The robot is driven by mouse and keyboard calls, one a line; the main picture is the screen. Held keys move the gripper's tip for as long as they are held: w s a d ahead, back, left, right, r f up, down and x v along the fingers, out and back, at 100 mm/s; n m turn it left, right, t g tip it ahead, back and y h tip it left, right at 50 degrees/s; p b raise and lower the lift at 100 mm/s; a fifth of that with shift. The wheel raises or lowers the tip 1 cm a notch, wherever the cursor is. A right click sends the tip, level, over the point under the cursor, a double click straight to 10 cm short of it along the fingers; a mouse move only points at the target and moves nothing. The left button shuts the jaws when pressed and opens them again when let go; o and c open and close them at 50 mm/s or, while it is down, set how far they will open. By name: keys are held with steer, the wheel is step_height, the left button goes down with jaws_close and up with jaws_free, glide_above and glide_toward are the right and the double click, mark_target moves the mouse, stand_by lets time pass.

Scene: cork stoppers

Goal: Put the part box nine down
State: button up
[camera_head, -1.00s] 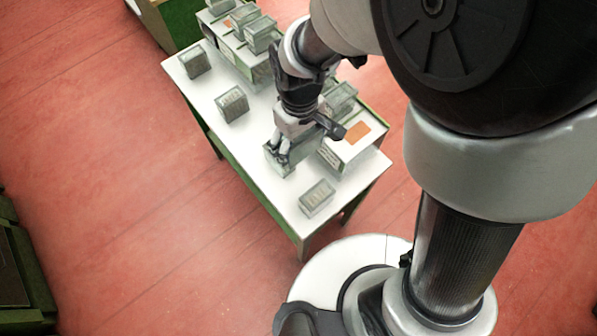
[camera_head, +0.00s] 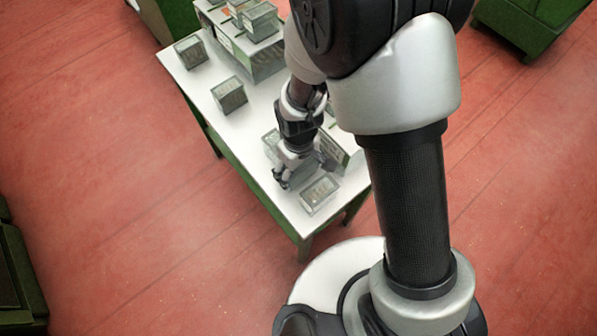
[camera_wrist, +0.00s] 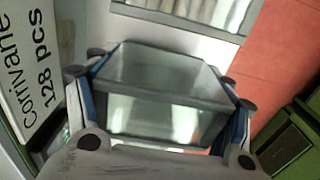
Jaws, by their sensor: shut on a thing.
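My gripper (camera_head: 284,183) is low over the near end of the white table (camera_head: 250,165) in the head view. In the wrist view my gripper (camera_wrist: 160,110) is shut on a grey, clear-sided part box (camera_wrist: 158,70), with a finger at each side of it. The held box is mostly hidden by the gripper in the head view. I cannot tell whether it touches the table.
A similar box (camera_head: 320,194) stands just right of my gripper, and another (camera_head: 270,140) is behind it. More boxes (camera_head: 229,95) stand farther back. A labelled white carton (camera_wrist: 27,65) is close on the left in the wrist view.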

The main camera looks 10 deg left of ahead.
steer(key=shift+f, duration=1.15)
steer(key=shift+f+b, duration=0.2)
steer(key=shift+b, duration=0.2)
steer(key=o, duration=1.2)
step_height(320, 180, up, 12)
steer(key=p, duration=0.4)
steer(key=shift+r+p, duration=0.2)
steer(key=shift+p, duration=0.2)
